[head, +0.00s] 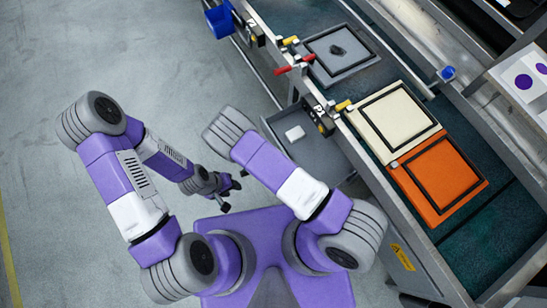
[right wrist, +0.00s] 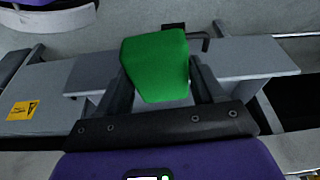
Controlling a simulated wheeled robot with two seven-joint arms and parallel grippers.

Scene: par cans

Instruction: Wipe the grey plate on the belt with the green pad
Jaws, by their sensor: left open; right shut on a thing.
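The grey plate (head: 341,52) lies on the dark green belt (head: 408,60) at the top of the head view, with a dark smudge (head: 338,50) inside its black frame. The green pad (right wrist: 156,62) is between the fingers of my right gripper (right wrist: 160,82), which is shut on it. In the head view my right gripper is hidden. My left gripper (head: 230,194) is open and empty, over the floor left of the belt and well away from the plate.
A cream plate (head: 365,132) and an orange plate (head: 473,198) lie nearer on the belt. A grey side tray (head: 320,152) holds a white block (head: 295,133). A blue bin (head: 219,20) hangs at top left. The left floor is clear.

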